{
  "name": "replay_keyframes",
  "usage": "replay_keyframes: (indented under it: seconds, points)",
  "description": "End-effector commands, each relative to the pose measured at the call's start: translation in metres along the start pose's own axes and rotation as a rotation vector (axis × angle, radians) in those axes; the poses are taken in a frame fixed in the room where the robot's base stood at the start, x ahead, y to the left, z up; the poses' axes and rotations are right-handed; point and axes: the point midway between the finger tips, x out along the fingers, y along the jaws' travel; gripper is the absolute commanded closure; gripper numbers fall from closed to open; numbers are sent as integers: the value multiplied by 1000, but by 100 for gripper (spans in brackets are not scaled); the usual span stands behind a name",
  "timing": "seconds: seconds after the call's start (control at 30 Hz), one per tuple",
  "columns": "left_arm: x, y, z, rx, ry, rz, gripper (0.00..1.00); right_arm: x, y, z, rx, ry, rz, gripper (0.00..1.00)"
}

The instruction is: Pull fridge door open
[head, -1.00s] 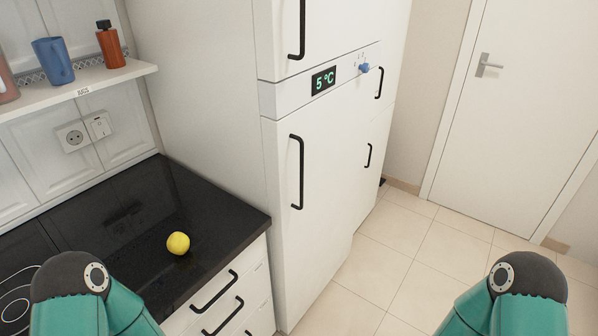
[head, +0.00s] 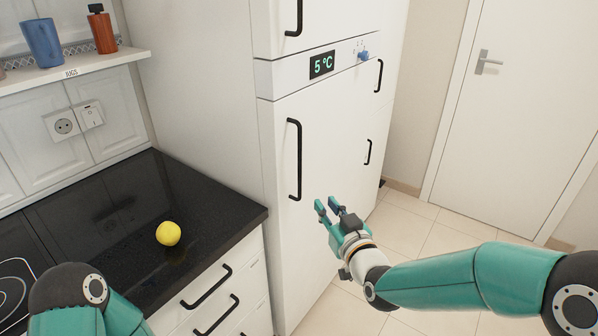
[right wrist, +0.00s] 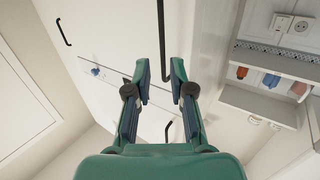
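The white fridge (head: 285,230) stands in the middle of the head view, its doors shut. Its lower door (head: 335,130) has a long black vertical handle (head: 297,160) near its left edge. A second black handle (head: 293,18) is on the upper door. My right gripper (head: 328,203) is open and empty, to the right of and slightly below the lower handle, apart from it. In the right wrist view, the open fingers (right wrist: 161,75) point at the door, with a black handle (right wrist: 162,40) beyond the gap between them. My left gripper is out of view; only my left arm shows.
A black counter (head: 120,215) with a yellow round fruit (head: 168,233) adjoins the fridge at left, above drawers with black handles (head: 207,287). Tiled floor (head: 430,225) is clear at right.

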Motion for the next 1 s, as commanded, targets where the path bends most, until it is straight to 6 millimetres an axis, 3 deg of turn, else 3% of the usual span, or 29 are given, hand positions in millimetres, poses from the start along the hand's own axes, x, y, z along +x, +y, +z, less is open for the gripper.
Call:
replay_keyframes:
  seconds: [0.13,1.0]
  points:
    - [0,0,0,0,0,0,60,10,-3,-21,-19,55,-3,78]
    - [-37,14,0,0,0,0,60,152,-4,-26,-17,48,-3,78]
